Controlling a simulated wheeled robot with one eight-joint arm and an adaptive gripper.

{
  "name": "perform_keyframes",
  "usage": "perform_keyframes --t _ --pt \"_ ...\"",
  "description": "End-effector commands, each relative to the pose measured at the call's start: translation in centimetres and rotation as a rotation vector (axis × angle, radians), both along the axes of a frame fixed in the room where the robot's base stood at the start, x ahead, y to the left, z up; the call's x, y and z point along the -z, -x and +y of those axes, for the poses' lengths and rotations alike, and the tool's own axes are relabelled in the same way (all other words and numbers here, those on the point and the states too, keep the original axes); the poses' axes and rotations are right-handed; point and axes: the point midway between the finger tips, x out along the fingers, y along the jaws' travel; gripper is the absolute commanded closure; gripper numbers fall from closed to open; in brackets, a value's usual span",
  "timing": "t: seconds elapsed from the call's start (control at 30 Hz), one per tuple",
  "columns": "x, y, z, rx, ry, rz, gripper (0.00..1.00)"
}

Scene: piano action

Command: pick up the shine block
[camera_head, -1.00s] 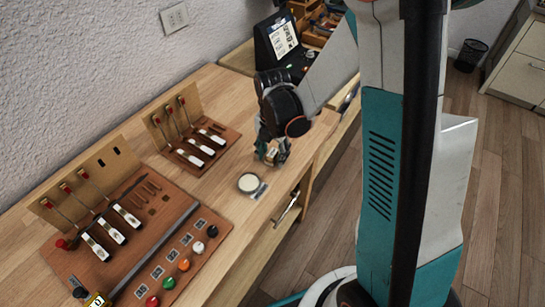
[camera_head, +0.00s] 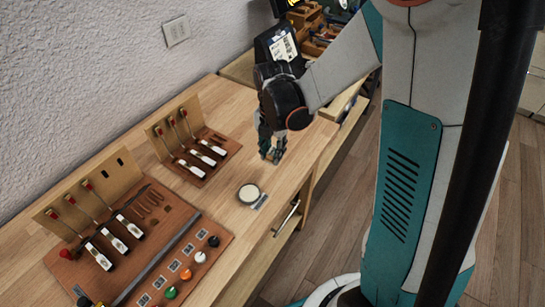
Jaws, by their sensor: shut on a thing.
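My gripper (camera_head: 272,150) is low over the wooden bench (camera_head: 225,100), near its front edge. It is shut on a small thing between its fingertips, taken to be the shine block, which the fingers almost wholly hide. I cannot tell whether that thing touches the bench top. A round pale disc in a dark rim (camera_head: 249,193) lies on the bench in front of the gripper, apart from it, with a small label beside it.
A smaller board with levers (camera_head: 190,150) stands left of my gripper. A larger board (camera_head: 130,235) with levers, a long bar and coloured knobs fills the near left. A dark display (camera_head: 279,45) stands behind. Bare bench lies between the boards and the gripper.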

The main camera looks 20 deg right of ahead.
Motion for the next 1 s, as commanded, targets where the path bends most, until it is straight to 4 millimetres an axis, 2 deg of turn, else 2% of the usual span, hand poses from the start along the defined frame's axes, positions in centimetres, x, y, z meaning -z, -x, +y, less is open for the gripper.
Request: perform_keyframes --t 0.03,0.2,0.4,0.63,1.0 --pt "-2.0 0.0 0.0 0.000 0.000 0.000 0.94" --pt "-6.9 0.1 0.0 0.000 0.000 0.000 0.94" --pt "-11.2 0.0 0.0 0.000 0.000 0.000 0.94" --pt "-13.7 0.0 0.0 0.000 0.000 0.000 0.94" --pt "-14.1 0.0 0.0 0.000 0.000 0.000 0.94"
